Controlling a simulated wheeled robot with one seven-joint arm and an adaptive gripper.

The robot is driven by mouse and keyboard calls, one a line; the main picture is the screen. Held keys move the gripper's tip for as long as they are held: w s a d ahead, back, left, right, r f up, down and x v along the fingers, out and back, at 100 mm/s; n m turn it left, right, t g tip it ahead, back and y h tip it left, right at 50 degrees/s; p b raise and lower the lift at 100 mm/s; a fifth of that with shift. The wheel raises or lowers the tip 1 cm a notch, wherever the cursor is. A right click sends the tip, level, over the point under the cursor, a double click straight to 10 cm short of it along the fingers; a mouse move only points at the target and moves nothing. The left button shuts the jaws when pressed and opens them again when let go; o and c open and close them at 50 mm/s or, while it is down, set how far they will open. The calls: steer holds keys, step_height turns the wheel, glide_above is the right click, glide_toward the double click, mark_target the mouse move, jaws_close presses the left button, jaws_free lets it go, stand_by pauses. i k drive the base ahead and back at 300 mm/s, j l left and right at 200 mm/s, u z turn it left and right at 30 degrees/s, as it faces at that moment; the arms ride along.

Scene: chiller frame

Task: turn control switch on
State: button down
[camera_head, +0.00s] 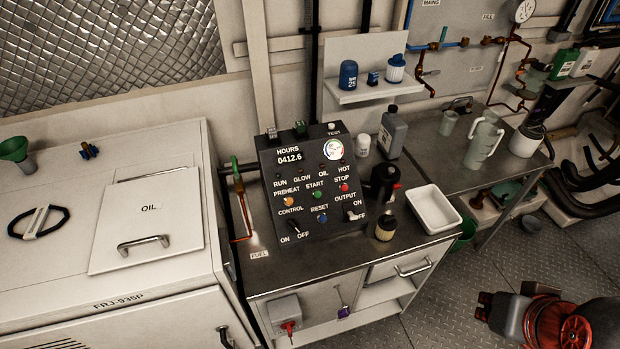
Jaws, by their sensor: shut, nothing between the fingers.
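The control switch (294,225) is a small dark lever at the lower left of the sloped black control panel (270,188). It sits under the CONTROL label, with ON printed below left and OFF below right. Its lever seems to point down and right, toward OFF, but it is too small to be sure. The panel stands on the metal bench (268,271).
The panel also carries an output switch (353,215), coloured buttons and a gauge (333,150). A dark jar (385,228), a black container (384,183) and a white tray (434,209) stand to its right. A white cabinet (90,240) is on the left. Open floor lies lower right.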

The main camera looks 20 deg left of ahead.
mark_target(293, 225)
steer(key=j+u, duration=0.1)
steer(key=u, duration=0.8)
steer(key=i+j+u, duration=0.1)
steer(key=u, duration=0.8)
steer(key=i+j, duration=0.05)
